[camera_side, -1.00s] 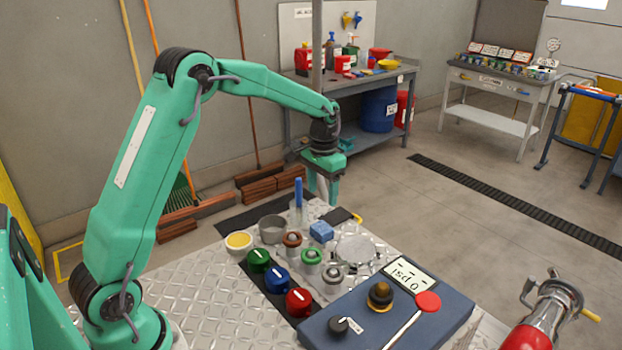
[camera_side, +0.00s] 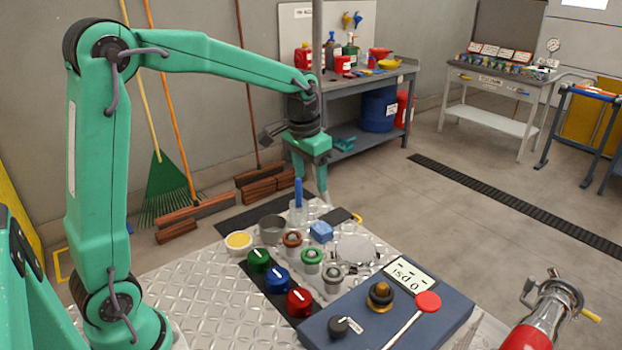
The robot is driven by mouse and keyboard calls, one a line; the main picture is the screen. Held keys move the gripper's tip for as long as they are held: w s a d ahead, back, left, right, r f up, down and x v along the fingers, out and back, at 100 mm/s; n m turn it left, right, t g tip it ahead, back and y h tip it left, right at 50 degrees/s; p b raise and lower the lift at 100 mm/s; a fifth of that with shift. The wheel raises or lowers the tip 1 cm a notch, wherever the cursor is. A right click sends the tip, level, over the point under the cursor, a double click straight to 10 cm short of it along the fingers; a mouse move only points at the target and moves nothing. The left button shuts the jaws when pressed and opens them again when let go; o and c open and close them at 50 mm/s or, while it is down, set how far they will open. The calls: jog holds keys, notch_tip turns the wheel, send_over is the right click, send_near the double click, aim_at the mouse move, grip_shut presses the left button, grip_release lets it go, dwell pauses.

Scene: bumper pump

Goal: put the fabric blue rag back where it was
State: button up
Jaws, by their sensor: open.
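The blue rag (camera_side: 321,232) lies folded as a small block on the metal plate table, left of and behind a round clear dish (camera_side: 356,250). My gripper (camera_side: 311,190) is above the far side of the table, above and behind the rag and apart from it. It points down with its jaws open. A blue upright stick in a clear holder (camera_side: 298,207) stands just below and left of the jaws. I see nothing held in the gripper.
A grey cup (camera_side: 272,229), a yellow-filled dish (camera_side: 238,241), ringed pots (camera_side: 312,258) and green, blue and red knobs (camera_side: 299,301) crowd the table. A blue gauge box (camera_side: 388,305) fills the front right. Bare plate (camera_side: 205,300) lies at the left.

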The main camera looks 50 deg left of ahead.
jog(key=s+d+r+t, duration=0.2)
jog(key=s+d, duration=0.1)
jog(key=s, duration=0.7)
jog(key=s+d+r+t, duration=0.2)
jog(key=s, duration=0.9)
jog(key=shift+s+d, duration=0.2)
jog(key=shift+d, duration=0.2)
